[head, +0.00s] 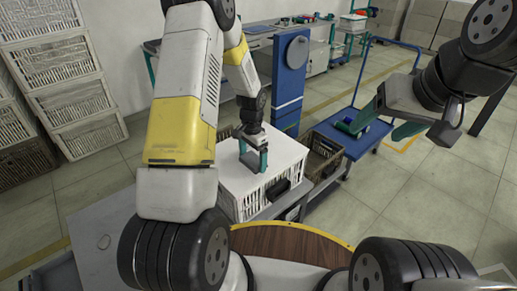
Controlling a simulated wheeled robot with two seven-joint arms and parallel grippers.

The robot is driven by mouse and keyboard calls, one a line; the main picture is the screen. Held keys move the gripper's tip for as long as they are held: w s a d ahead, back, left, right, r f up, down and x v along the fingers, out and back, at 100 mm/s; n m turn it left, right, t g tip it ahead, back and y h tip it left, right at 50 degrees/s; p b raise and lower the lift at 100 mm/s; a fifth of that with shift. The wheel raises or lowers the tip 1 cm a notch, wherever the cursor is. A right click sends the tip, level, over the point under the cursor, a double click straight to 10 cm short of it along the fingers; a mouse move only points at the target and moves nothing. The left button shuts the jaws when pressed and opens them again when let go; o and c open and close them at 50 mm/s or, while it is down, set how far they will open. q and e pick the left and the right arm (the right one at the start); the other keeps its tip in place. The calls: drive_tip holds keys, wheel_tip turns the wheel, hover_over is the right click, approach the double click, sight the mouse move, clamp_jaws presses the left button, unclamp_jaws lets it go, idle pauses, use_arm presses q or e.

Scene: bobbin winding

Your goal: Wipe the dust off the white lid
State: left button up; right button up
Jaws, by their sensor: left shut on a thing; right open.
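The white lid (287,151) lies flat on top of a white slatted crate (250,205) in the middle of the head view. No dust can be made out on it at this size. My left gripper (253,161) points down with its teal fingertips at the lid's top, near its middle. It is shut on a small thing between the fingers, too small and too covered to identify. Part of the lid behind my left arm is hidden. My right gripper (384,122) is open and empty in the air at the right, well away from the lid.
A brown crate (322,158) stands right beside the white one. A blue cart (352,143) is behind my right gripper, and a blue post (290,85) rises behind the lid. Stacked white crates (62,75) stand at the left. Open tiled floor lies at the right.

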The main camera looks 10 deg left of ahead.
use_arm(q)
drive_tip(key=shift+r, duration=1.85)
